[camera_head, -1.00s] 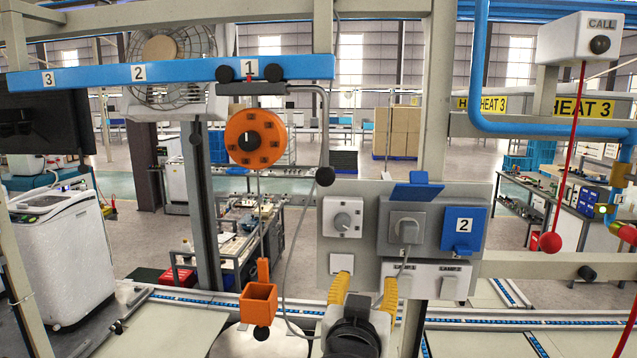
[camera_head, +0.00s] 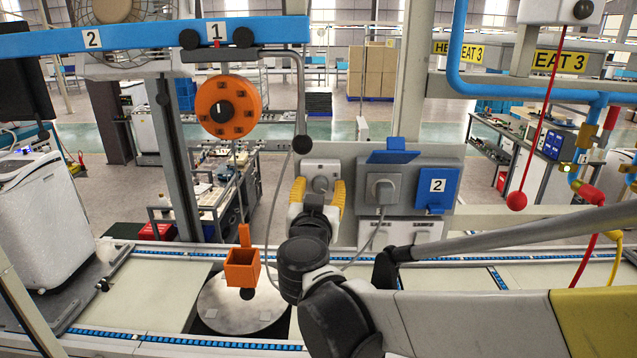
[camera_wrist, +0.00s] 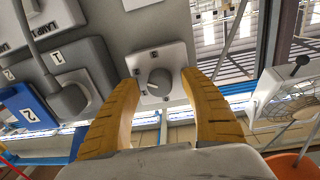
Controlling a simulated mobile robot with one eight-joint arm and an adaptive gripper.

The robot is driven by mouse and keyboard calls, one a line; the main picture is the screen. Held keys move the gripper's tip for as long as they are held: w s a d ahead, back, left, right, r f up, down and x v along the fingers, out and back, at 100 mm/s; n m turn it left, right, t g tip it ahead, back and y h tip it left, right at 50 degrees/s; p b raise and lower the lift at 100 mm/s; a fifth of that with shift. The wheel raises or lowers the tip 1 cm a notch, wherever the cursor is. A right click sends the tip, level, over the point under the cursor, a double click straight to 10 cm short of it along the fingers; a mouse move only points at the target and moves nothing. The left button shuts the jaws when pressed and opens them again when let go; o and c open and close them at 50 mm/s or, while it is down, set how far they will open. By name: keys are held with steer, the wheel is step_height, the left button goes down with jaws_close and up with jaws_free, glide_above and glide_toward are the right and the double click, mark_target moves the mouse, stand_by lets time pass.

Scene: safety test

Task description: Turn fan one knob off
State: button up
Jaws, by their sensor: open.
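The knob (camera_head: 320,184) is a round grey dial on a square white plate, fixed to the grey panel. In the wrist view the knob (camera_wrist: 159,81) has a pale pointer line and sits between my fingertips. My gripper (camera_head: 318,188) has two yellow fingers, one at each side of the knob plate. In the wrist view my gripper (camera_wrist: 160,83) is open and empty, with visible room between each finger and the knob. I cannot tell whether the tips touch the plate. In the head view my wrist hides the panel's lower left part.
Right of the knob are a grey socket with a plug (camera_head: 383,188) and a blue socket marked 2 (camera_head: 437,189). An orange dial (camera_head: 228,107) and an orange box (camera_head: 242,267) hang at left. A red ball (camera_head: 516,201) hangs on a cord at right.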

steer(key=shift+w, duration=0.15)
jaws_close()
